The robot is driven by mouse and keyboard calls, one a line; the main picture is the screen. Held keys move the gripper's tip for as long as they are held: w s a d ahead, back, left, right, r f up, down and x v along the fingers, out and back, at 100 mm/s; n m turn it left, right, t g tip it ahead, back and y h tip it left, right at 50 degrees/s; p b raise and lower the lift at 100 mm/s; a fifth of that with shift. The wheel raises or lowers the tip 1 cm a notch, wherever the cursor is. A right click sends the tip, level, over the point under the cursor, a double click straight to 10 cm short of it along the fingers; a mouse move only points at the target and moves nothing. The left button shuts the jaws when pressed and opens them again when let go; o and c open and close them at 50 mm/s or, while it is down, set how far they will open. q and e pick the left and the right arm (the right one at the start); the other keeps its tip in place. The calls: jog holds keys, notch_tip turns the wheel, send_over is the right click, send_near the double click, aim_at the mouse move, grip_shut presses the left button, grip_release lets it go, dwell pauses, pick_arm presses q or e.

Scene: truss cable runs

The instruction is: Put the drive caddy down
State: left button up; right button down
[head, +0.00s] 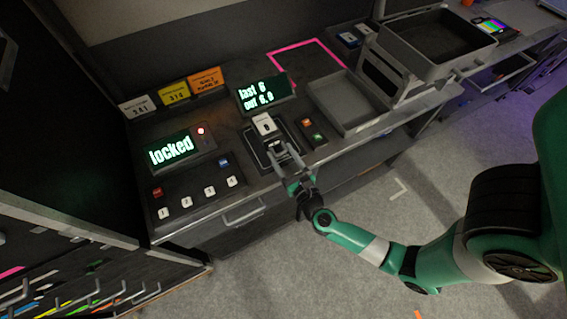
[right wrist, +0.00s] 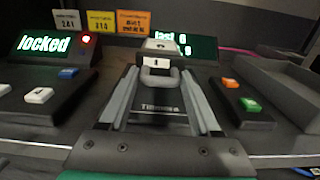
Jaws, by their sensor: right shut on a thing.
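The drive caddy (head: 264,124), a small pale block with a dark mark on its label, is at the middle of the bench; in the right wrist view (right wrist: 160,47) its grey handle faces me. My right gripper (head: 286,157) reaches in from the right, its fingertips (right wrist: 158,82) shut on the caddy's handle. Below and around it is a dark, light-edged plate (head: 262,157), lettered in the right wrist view (right wrist: 160,135). I cannot tell whether the caddy touches the plate. My left gripper is not in view.
Behind the caddy a display (head: 263,94) reads "last 0, out 0.0". A "locked" panel (head: 171,149) with numbered buttons is left. A button box (head: 312,134) sits close right, then a grey empty tray (head: 343,103). Pink tape (head: 317,48) marks bench space behind.

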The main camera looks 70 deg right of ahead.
aim_at(284, 163)
jog(key=shift+d+f+b, duration=0.2)
jog(key=shift+f+b, duration=0.4)
jog(key=shift+f, duration=0.35)
jog(key=shift+d+f+b, duration=0.15)
jog(key=shift+f+b, duration=0.45)
jog(key=shift+f, duration=0.35)
jog(key=shift+f, duration=0.15)
jog(key=shift+c, duration=0.5)
grip_release()
jog(key=shift+s+a, duration=0.1)
jog(key=p+v, duration=0.1)
jog(key=v, duration=1)
jog(key=shift+s+a, duration=0.2)
jog(key=shift+s, duration=0.1)
